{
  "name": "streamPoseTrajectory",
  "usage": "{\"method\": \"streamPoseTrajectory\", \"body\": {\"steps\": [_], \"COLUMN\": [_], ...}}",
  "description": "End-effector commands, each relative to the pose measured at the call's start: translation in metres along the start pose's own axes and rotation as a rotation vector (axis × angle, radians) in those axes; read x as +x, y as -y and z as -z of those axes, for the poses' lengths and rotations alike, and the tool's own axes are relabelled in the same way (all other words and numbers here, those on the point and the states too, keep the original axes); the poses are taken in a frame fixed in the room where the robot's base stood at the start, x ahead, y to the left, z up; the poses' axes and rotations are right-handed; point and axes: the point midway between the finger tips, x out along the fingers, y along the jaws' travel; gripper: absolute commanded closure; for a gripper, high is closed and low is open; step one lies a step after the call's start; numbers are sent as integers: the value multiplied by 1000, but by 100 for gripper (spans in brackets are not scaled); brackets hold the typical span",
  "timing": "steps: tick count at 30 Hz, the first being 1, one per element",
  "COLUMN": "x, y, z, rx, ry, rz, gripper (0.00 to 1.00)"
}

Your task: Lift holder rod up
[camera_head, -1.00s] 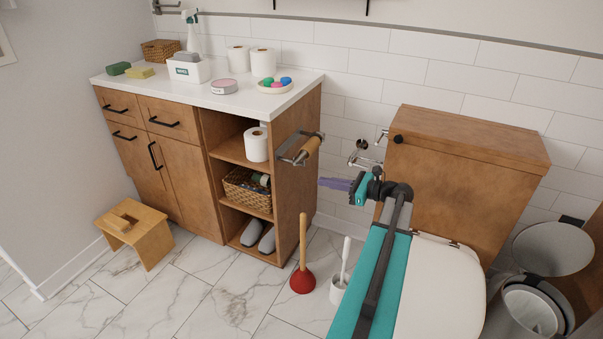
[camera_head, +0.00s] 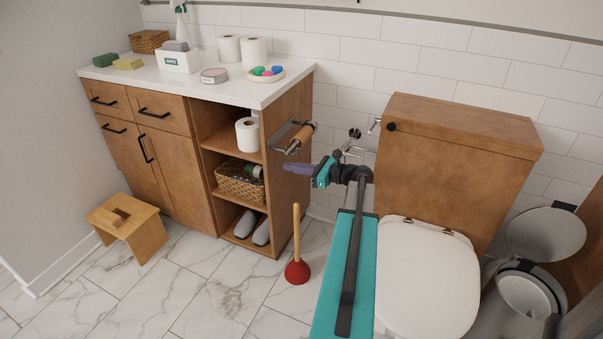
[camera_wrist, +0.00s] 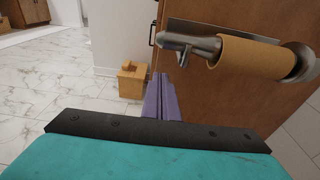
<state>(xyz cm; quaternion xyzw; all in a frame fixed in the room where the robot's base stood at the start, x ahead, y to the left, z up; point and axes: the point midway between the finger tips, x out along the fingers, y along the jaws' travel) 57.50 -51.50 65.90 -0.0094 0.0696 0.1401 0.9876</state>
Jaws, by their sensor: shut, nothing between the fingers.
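The holder rod (camera_head: 291,149) is a metal bar on a wall mount on the right side of the wooden cabinet. A bare brown cardboard tube (camera_head: 302,137) sits around it. In the wrist view the rod's free metal end (camera_wrist: 190,45) points left, with the tube (camera_wrist: 252,62) to its right. My gripper (camera_head: 287,168) has slim purple fingers, shut and empty. In the head view they lie just below the rod. In the wrist view the fingers (camera_wrist: 163,80) show below and left of the rod's free end. I cannot tell whether they touch it.
The wooden toilet tank (camera_head: 455,150) and white lid (camera_head: 425,275) are at the right. A red plunger (camera_head: 297,271) stands on the floor below the holder. The cabinet (camera_head: 180,185) is close on the left, with a step stool (camera_head: 127,225) before it.

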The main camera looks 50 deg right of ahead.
Motion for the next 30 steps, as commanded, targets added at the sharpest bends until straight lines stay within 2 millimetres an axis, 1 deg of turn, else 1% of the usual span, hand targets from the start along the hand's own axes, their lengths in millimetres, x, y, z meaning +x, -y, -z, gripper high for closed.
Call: {"method": "streamPoseTrajectory", "body": {"steps": [1, 3, 9, 15, 23, 24, 25, 26, 30], "x": [-5, -8, -13, -16, -16, -11, -13, -14, -16], "y": [0, 0, 0, 0, 0, -23, -12, -8, -1], "z": [-8, -14, -30, -36, -37, -38, -37, -37, -38], "rx": [-4, -3, -3, -1, -1, -1, -1, -1, 2], "ry": [1, 1, 0, 0, 0, 0, 0, 0, 0], "rz": [3, 2, 1, 1, 1, -2, 0, 1, 1], "gripper": [100, 100, 100, 100, 100, 100, 100, 100, 100]}}
